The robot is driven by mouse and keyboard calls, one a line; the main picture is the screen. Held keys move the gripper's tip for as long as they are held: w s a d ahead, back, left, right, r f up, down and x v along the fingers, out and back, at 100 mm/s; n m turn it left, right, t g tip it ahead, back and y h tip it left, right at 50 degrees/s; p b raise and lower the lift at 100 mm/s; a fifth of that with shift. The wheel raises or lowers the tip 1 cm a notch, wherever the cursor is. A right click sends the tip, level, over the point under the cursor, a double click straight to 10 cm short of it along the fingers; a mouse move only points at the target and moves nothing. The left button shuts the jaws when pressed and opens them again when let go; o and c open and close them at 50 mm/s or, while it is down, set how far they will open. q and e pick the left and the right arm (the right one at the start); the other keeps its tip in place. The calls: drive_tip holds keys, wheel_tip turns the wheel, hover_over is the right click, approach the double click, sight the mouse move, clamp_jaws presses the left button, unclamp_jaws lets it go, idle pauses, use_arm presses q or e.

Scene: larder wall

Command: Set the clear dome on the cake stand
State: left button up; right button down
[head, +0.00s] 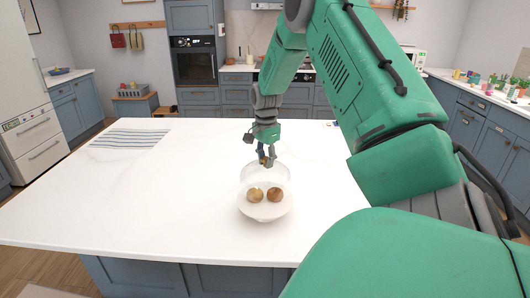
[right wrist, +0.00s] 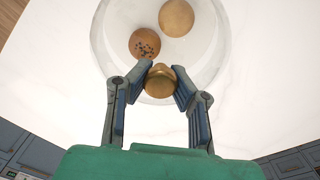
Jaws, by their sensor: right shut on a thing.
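The clear dome (head: 266,172) is see-through, with a brass-coloured knob that shows in the right wrist view (right wrist: 160,80). My right gripper (head: 266,160) is shut on this knob from above, one finger on each side. The white cake stand (head: 265,214) stands on the counter with two brown buns on it, a plain one and a seeded one. In the head view the dome's outline overlaps the far part of the stand's plate. I cannot tell whether the dome's rim touches the plate. My left gripper is out of view.
The white counter (head: 190,190) is mostly clear around the stand. A striped cloth (head: 130,139) lies at its far left. Small pots and plants (head: 500,85) stand on the right-hand worktop, away from the stand. My right arm covers much of the right side.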

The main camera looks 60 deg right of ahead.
sight(265, 172)
drive_tip(key=shift+f, duration=0.5)
drive_tip(key=shift+a+f+b, duration=0.1)
drive_tip(key=shift+f+b, duration=0.45)
drive_tip(key=shift+f, duration=1.2)
drive_tip(key=shift+p, duration=0.35)
drive_tip(key=c, duration=1.4)
unclamp_jaws()
drive_tip(key=shift+a, duration=0.1)
